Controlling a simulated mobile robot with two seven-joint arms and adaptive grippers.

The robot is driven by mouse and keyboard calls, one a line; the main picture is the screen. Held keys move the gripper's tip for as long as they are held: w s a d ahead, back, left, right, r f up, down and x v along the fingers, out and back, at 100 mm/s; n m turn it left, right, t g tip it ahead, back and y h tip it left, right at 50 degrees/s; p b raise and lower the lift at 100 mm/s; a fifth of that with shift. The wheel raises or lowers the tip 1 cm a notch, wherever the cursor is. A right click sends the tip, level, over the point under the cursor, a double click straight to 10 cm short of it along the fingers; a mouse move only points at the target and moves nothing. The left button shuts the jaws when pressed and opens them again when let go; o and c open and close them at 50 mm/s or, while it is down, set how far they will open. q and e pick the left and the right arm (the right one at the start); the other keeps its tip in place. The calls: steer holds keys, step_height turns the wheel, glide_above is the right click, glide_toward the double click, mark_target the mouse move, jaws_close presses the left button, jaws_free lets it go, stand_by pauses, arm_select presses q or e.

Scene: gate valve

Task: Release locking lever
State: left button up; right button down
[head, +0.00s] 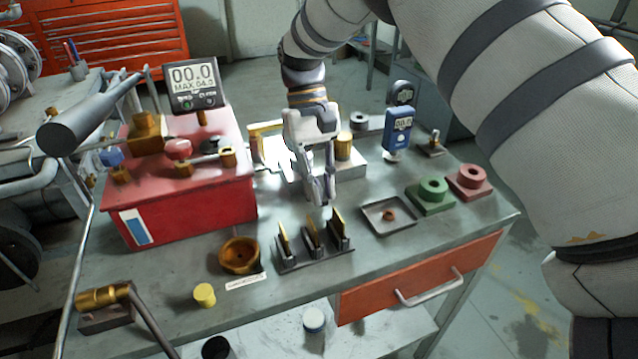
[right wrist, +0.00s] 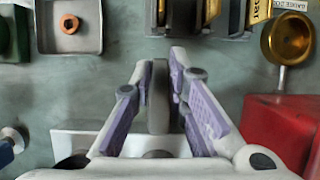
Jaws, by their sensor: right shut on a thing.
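My right gripper (head: 328,195) points down over the middle of the bench, behind the slotted dark holder. In the right wrist view its purple-padded fingers (right wrist: 162,66) close around a grey, round-ended lever-like piece (right wrist: 158,100) standing between them. That piece is hidden by the gripper in the head view, so I cannot confirm it is the locking lever. Behind the gripper stands a pale fixture (head: 350,172) with a brass cylinder (head: 343,147) on it. It also shows in the right wrist view (right wrist: 75,143), partly covered by the gripper. My left gripper is not in view.
A red box (head: 190,210) with brass fittings and a display (head: 193,84) stands left. The holder (head: 316,255) carries upright brass-coloured plates. A brass ring (head: 239,255), grey tray (head: 372,222), green block (head: 430,197) and blue gauge (head: 397,130) surround the gripper. Bench front right is clear.

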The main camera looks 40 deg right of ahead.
steer(key=c, duration=1.6)
jaws_free()
steer(key=shift+o, duration=0.2)
steer(key=v, duration=1.2)
